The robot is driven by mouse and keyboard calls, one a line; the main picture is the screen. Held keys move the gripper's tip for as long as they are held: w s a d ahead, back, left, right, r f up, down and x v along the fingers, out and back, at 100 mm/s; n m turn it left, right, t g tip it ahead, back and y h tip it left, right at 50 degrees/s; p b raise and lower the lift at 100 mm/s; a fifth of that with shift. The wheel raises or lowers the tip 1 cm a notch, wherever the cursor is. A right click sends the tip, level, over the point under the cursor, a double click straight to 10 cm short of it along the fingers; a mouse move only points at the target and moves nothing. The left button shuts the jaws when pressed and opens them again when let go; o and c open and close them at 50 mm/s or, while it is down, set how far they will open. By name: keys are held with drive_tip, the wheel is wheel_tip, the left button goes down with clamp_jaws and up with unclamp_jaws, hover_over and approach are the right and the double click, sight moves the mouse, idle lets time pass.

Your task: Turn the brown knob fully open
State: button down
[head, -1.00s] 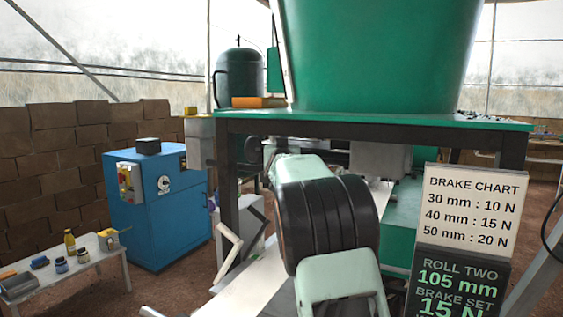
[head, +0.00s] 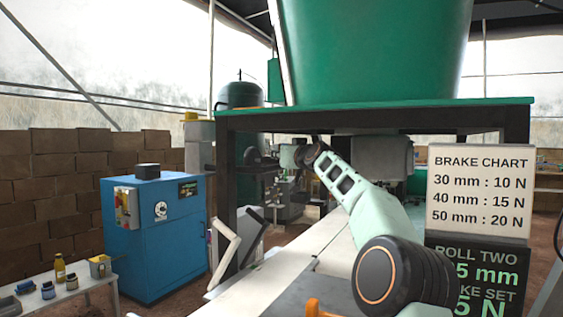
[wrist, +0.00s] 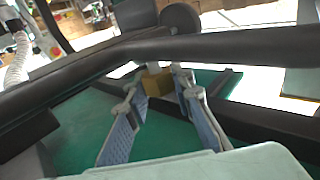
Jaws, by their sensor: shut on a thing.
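The brown knob (wrist: 158,84) is a small tan-brown block in the middle of the wrist view. A pale stem or fitting shows just beyond it. My gripper (wrist: 156,92) has its two fingers on either side of the knob, and it is shut on it. The knob's far side is hidden. In the head view my arm reaches forward under the green-topped frame, and the knob cannot be made out there.
A dark bar (wrist: 230,45) crosses the wrist view close beyond the fingers. In the head view, a green-topped frame (head: 370,115) carries a big green tub (head: 375,50). A brake chart board (head: 480,190) stands at right and a blue cabinet (head: 150,240) at left.

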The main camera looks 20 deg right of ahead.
drive_tip(key=shift+d+r+n+y+p, duration=0.15)
drive_tip(key=shift+n+y+p, duration=0.55)
drive_tip(key=shift+y, duration=0.6)
drive_tip(key=n+g+y+p, duration=0.1)
drive_tip(key=n+y+p, duration=0.1)
drive_tip(key=y+p, duration=0.1)
drive_tip(key=shift+r+p, duration=0.1)
drive_tip(key=shift+p, duration=0.5)
drive_tip(key=shift+n+g+y+p, duration=0.3)
drive_tip(key=shift+n+y+p, duration=0.25)
drive_tip(key=shift+p, duration=0.6)
drive_tip(key=n+g+y+p, duration=0.1)
drive_tip(key=y+p, duration=0.1)
drive_tip(key=p, duration=0.4)
drive_tip(key=shift+n+p, duration=0.25)
drive_tip(key=shift+p, duration=0.05)
drive_tip(key=y+p, duration=0.1)
drive_tip(key=p, duration=0.2)
drive_tip(key=shift+n+g, duration=0.4)
drive_tip(key=shift+f+y+p, duration=0.3)
drive_tip(key=shift+y+p, duration=0.05)
drive_tip(key=shift+p, duration=0.45)
drive_tip(key=shift+a, duration=0.2)
drive_tip(key=c, duration=1.7)
unclamp_jaws()
drive_tip(key=shift+o, duration=0.2)
